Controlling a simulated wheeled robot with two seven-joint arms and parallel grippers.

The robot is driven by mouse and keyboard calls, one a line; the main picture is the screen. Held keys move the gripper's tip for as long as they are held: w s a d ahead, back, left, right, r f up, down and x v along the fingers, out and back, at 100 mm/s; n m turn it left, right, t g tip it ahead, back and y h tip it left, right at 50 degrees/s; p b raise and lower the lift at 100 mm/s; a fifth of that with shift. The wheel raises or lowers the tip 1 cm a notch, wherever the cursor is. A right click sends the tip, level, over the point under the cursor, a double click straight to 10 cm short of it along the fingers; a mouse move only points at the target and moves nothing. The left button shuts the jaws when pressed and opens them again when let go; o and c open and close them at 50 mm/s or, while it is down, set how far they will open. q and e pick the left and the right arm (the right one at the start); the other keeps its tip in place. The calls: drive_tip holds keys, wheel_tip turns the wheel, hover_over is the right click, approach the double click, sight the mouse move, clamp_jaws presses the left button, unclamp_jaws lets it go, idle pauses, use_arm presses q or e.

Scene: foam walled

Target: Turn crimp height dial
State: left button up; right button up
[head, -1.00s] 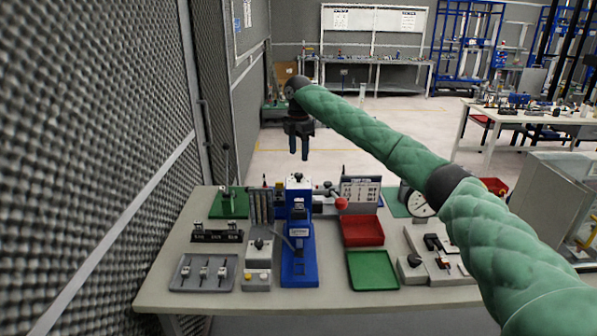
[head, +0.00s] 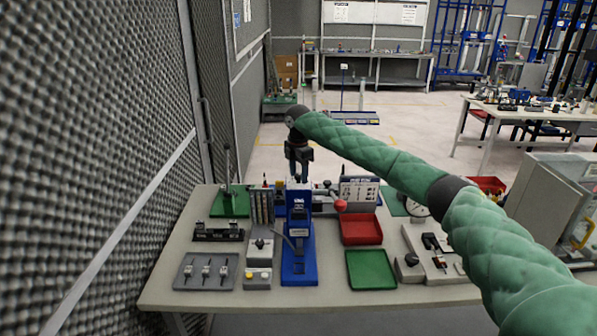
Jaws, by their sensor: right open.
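The blue crimp press (head: 299,262) stands upright near the middle of the workbench. In the earlier frame a small dark knob, perhaps the crimp height dial, shows on top of its head; now my fingers cover that spot. My right gripper (head: 298,173) points down with its two fingers apart, empty. In the picture its fingertips overlap the top of the press; I cannot tell whether they touch it. A lever with a red ball (head: 340,205) sticks out to the right of the press. My left gripper is not in view.
The workbench (head: 335,294) also holds a red tray (head: 361,229), a green tray (head: 372,270), a grey tray with small parts (head: 204,271), a grey button box (head: 258,279) and a round gauge (head: 416,206). A foam wall (head: 90,170) rises on the left.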

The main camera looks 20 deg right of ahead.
drive_tip(key=c, duration=1)
drive_tip(key=shift+n, duration=0.3)
drive_tip(key=n, duration=0.3)
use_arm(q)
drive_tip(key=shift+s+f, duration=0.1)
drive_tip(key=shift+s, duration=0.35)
use_arm(e)
drive_tip(key=shift+n, duration=2)
drive_tip(key=shift+r, duration=0.1)
